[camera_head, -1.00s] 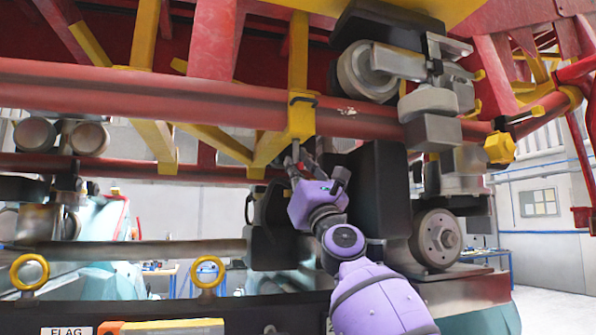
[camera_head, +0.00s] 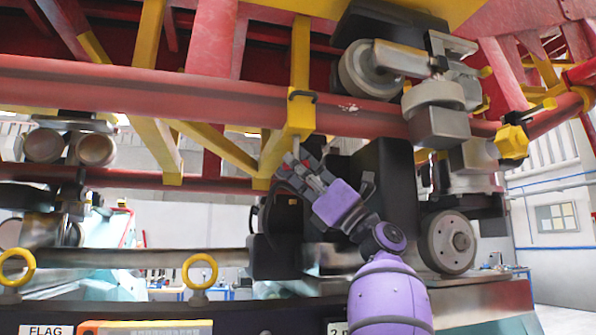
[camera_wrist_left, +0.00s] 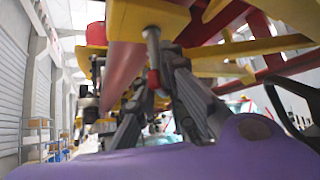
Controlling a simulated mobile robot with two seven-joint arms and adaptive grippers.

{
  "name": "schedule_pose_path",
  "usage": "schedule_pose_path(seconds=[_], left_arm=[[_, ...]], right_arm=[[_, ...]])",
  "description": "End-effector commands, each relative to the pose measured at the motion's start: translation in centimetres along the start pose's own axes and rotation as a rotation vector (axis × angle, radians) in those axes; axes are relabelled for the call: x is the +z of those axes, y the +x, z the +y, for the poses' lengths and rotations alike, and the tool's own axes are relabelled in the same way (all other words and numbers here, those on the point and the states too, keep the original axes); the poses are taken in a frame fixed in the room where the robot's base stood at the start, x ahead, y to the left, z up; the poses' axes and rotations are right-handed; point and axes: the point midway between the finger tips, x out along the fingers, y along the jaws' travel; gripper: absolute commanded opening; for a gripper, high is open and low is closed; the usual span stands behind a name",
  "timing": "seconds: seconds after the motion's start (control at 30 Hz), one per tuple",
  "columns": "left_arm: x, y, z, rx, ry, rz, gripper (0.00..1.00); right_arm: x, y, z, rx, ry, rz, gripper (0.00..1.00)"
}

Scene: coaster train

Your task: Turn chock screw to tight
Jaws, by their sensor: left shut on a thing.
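My left gripper (camera_head: 296,166), on its purple wrist, reaches up from the lower right to just under a yellow bracket (camera_head: 300,118) on the red rail. In the left wrist view the chock screw (camera_wrist_left: 152,48) is a thin grey metal rod hanging down from the yellow part, with a small red piece near its lower end. The two dark fingers (camera_wrist_left: 160,84) stand on either side of its lower end and are shut on it. In the head view the fingers hide most of the screw. How tight it is does not show. My right gripper is out of view.
A black block (camera_head: 385,195) stands just right of the hand, with a grey wheel (camera_head: 447,242) beyond it. The red rail (camera_head: 200,92) runs above.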

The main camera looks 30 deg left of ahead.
Motion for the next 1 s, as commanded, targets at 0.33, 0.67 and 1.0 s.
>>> schedule_pose_path(seconds=[0.33,0.67,1.0], left_arm=[[0.01,0.02,0.03,0.058,0.057,0.0,0.0],[0.05,0.07,0.07,0.061,0.058,0.001,0.0],[0.04,0.05,0.05,0.06,0.058,0.0,0.28]], right_arm=[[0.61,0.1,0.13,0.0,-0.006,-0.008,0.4],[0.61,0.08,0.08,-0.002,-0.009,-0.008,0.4],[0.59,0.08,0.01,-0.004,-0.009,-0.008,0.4]])
